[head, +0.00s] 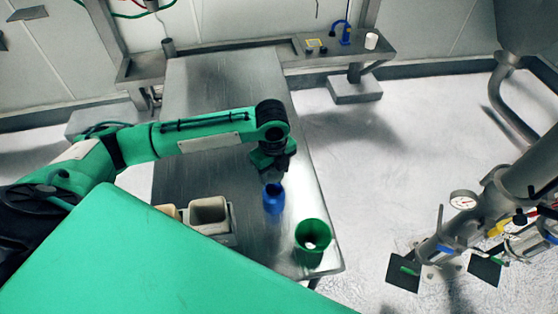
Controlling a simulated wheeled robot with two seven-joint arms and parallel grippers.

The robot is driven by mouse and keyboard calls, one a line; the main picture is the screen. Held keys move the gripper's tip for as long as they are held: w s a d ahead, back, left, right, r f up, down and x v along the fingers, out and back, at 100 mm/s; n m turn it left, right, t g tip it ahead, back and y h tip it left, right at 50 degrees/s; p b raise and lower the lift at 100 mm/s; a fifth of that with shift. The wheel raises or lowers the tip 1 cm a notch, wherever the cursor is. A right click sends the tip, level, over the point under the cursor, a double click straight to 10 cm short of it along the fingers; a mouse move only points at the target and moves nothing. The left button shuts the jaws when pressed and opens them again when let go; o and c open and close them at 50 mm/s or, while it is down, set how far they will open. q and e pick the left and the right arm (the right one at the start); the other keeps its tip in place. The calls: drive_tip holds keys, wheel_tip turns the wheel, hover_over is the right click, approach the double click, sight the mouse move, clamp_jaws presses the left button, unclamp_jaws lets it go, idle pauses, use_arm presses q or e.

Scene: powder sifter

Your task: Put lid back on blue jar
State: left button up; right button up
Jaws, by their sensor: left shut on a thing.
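The blue jar (273,201) stands upright on the steel table, between a pale bin and a green bucket. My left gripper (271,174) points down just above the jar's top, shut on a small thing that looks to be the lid. The lid is mostly hidden by the dark fingers, and its outline is too small to make out. I cannot tell whether it touches the jar's rim. My right gripper is not in view.
A green bucket (311,257) with something white inside stands near the table's right edge. Pale bins (209,203) sit left of the jar. The steel table (215,80) is clear toward the back. A pipe assembly with a gauge (463,200) stands at the right.

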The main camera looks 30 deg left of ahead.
use_arm(q)
drive_tip(key=shift+f+b, duration=2.3)
drive_tip(key=shift+b, duration=0.4)
drive_tip(key=shift+f, duration=0.9)
drive_tip(key=shift+r+p, duration=0.1)
drive_tip(key=shift+p, duration=0.85)
drive_tip(key=shift+f+p, duration=0.2)
drive_tip(key=shift+p, duration=0.2)
drive_tip(key=shift+p, duration=0.45)
drive_tip(key=o, duration=1.5)
drive_tip(key=shift+c, duration=0.2)
